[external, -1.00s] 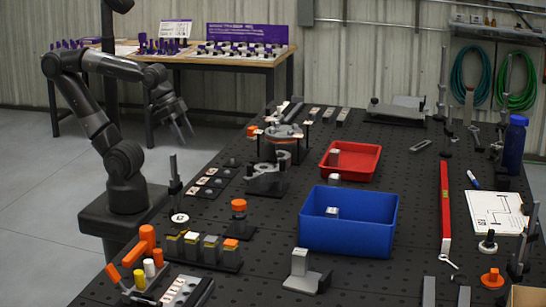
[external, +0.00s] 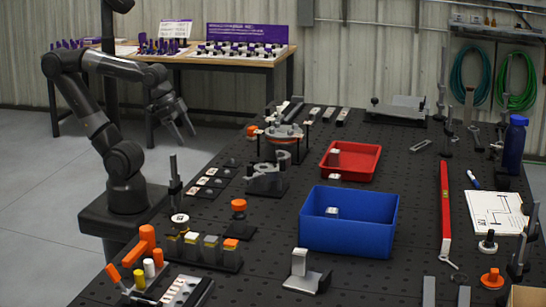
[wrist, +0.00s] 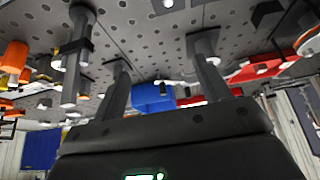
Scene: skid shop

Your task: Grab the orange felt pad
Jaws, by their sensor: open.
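My gripper (external: 186,136) is open and empty, raised in the air left of the black work table. In the wrist view my gripper (wrist: 162,54) shows two spread fingers with nothing between them. I cannot tell for certain which orange item is the felt pad. Orange pieces on the table include a flat-based orange piece (external: 491,279) at the front right, an orange-topped block (external: 230,244) in a row of blocks, and a small orange piece (external: 252,131) beside the round fixture (external: 284,131). My gripper is apart from all of them.
A blue bin (external: 350,232) and a red tray (external: 365,162) stand mid-table. An orange-handled tool (external: 146,240) is at the front left. Bare table shows right of the blue bin.

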